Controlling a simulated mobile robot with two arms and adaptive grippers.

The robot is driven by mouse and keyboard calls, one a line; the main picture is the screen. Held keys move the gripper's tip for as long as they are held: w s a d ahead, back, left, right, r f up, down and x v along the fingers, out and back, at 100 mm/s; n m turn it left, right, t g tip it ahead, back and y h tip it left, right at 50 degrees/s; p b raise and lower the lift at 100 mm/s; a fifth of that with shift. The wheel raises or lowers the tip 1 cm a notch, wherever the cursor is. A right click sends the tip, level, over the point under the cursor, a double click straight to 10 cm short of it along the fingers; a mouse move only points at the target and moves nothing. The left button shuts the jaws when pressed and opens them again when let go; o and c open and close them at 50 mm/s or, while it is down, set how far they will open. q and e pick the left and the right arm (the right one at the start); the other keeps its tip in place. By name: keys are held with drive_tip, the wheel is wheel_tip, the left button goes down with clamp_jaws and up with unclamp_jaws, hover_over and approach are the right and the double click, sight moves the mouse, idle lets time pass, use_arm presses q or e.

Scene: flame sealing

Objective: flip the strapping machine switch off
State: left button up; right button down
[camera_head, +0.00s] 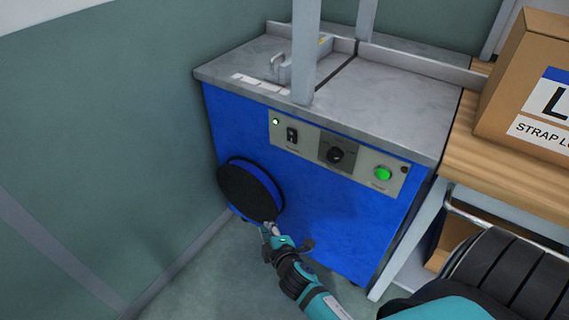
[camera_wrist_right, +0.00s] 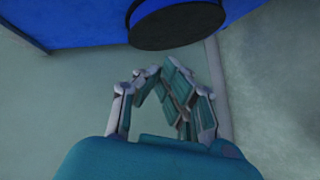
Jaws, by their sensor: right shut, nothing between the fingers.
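The strapping machine (camera_head: 310,210) is a blue cabinet with a grey metal top. Its front panel (camera_head: 312,146) carries a black rocker switch (camera_head: 292,135) at the left, a black knob (camera_head: 335,155) in the middle and a lit green button (camera_head: 383,174) at the right. A small pale lamp (camera_head: 275,121) shows beside the switch. My right gripper (camera_head: 268,229) is shut and empty, low in front of the machine and below the panel, by the black reel. It also shows in the right wrist view (camera_wrist_right: 165,83), with its fingertips together. My left gripper is not in view.
A round black reel (camera_head: 248,192) sticks out from the machine's lower left front. A grey post (camera_head: 305,50) rises above the top. A cardboard box (camera_head: 520,85) stands on a wooden table (camera_head: 510,180) at the right. A green-grey wall (camera_head: 100,130) is at the left.

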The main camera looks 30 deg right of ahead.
sight(291, 136)
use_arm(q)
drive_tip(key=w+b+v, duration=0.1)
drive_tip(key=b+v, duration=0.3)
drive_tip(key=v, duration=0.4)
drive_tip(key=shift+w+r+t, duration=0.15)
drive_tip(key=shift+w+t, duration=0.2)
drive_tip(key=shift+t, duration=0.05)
use_arm(e)
drive_tip(key=d+r+n+t+h, duration=0.1)
drive_tip(key=d+r+t+h, duration=0.1)
drive_tip(key=r, duration=0.6)
drive_tip(key=d+r+n+t+h, duration=0.1)
drive_tip(key=d+r+t+h, duration=0.1)
drive_tip(key=r, duration=0.7)
drive_tip(key=shift+d+r, duration=0.25)
drive_tip(key=shift+d, duration=0.4)
drive_tip(key=shift+w, duration=0.15)
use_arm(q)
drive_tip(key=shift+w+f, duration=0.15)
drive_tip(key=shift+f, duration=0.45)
use_arm(e)
drive_tip(key=shift+s+d+r+x, duration=0.15)
drive_tip(key=shift+d+x, duration=0.3)
drive_tip(key=shift+x, duration=1.65)
drive_tip(key=shift+s+d+r+x, duration=0.15)
drive_tip(key=shift+d+x, duration=0.3)
drive_tip(key=shift+x, duration=1.7)
drive_tip(key=shift+s+d+r+x, duration=0.1)
drive_tip(key=shift+s+d+x, duration=0.25)
drive_tip(key=shift+x, duration=1.75)
